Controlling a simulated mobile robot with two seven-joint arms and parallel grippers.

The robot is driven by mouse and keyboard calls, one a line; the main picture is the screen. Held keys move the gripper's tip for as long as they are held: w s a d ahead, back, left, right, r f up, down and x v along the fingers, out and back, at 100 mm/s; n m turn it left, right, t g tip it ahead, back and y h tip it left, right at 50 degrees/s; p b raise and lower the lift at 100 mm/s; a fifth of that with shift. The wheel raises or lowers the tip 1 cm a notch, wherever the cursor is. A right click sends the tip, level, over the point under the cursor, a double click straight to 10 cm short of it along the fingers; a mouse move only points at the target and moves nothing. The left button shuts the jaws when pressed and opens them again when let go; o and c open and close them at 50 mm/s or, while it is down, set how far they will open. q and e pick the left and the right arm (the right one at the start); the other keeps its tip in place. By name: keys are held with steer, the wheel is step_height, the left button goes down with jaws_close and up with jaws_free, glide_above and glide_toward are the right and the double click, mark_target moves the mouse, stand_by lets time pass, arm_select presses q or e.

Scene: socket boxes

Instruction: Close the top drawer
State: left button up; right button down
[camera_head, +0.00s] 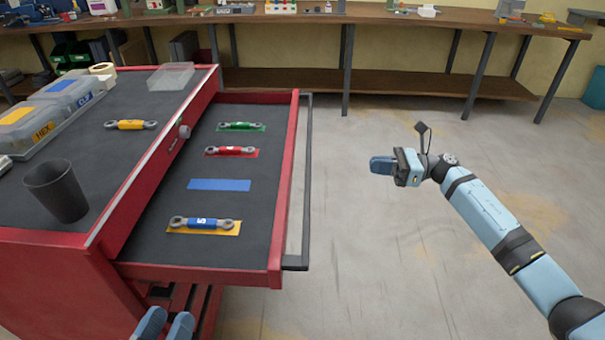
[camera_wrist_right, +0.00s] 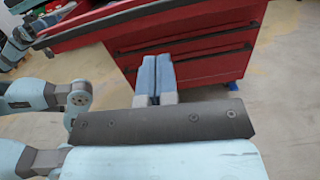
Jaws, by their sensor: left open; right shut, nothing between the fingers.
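The top drawer (camera_head: 281,190) of the red tool chest (camera_head: 70,285) is pulled out to the right in the head view. Its dark bar handle (camera_head: 306,180) runs along its outer front.
On the chest top are a dark cup (camera_head: 57,190), a wrench with a yellow middle (camera_head: 131,125), a clear tray (camera_head: 171,76) and lidded boxes (camera_head: 30,122). A long wooden workbench (camera_head: 400,16) stands behind. The floor between the handle and my right gripper is clear.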

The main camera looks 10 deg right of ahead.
arm_select(q)
steer(key=shift+d+r+t+h+b, duration=0.4)
steer(key=shift+r+h+b, duration=0.25)
steer(key=shift+b, duration=0.3)
arm_select(e)
steer(key=w+a, duration=0.2)
steer(key=a, duration=0.4)
steer(key=w+a+n, duration=0.1)
steer(key=w+a, duration=0.1)
steer(key=a, duration=0.5)
steer(key=shift+w, duration=0.25)
arm_select(q)
steer(key=shift+a, duration=0.1)
arm_select(e)
steer(key=shift+a, duration=0.1)
